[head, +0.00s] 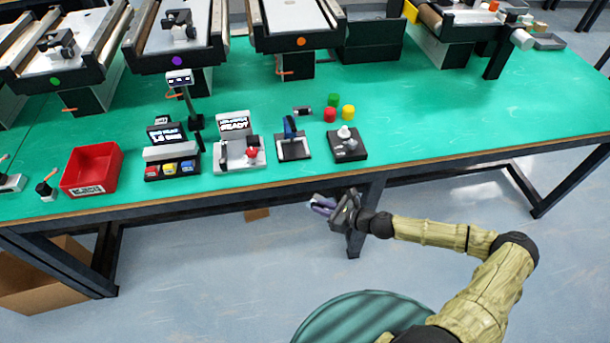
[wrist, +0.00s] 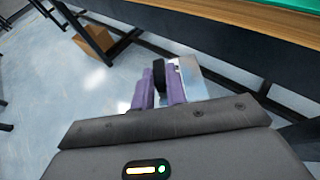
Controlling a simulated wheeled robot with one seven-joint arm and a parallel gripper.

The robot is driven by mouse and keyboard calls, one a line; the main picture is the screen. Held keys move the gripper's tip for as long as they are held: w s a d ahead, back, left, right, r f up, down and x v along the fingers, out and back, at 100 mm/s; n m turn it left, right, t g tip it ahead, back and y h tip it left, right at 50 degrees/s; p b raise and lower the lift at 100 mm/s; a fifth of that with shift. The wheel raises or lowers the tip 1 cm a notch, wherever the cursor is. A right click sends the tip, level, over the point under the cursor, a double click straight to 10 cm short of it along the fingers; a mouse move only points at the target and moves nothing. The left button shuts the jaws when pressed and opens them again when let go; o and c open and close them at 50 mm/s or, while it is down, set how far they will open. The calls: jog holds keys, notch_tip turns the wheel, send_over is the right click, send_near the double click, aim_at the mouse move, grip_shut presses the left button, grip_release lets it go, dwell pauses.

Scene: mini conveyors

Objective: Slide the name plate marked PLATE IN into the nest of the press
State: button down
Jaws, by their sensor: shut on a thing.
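My gripper (head: 322,205) is in front of the green table's near edge, over the floor. In the wrist view its purple fingers (wrist: 160,92) are shut on a small black block (wrist: 159,74). A thin silvery plate (wrist: 192,80) sticks out beside the right finger and seems joined to the block; I take it as the name plate, but no marking is readable. On the table stands a pale device (head: 228,158) with a red knob and a screen reading READY. Beside it is a black-based device (head: 293,148) with a blue lever. I cannot tell which is the press; no nest is clear.
The green table (head: 420,130) has a front edge between my gripper and the devices. Coloured cylinders (head: 348,112) and conveyors (head: 295,28) stand behind.

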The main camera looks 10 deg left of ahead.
jog(key=w+d+r+m+t+h, duration=0.1)
jog(key=d+r+m+t+h, duration=0.2)
jog(key=d+m+h, duration=0.3)
jog(key=w+d+r+m+t+h+b, duration=0.1)
jog(key=d+r+m+t+h, duration=0.2)
jog(key=d+m+h, duration=0.3)
jog(key=d+t, duration=0.1)
jog(key=d, duration=0.3)
jog(key=shift+w+d+r+m+t, duration=0.2)
jog(key=shift+d+r+m+t, duration=0.1)
jog(key=shift+d+r+m, duration=0.1)
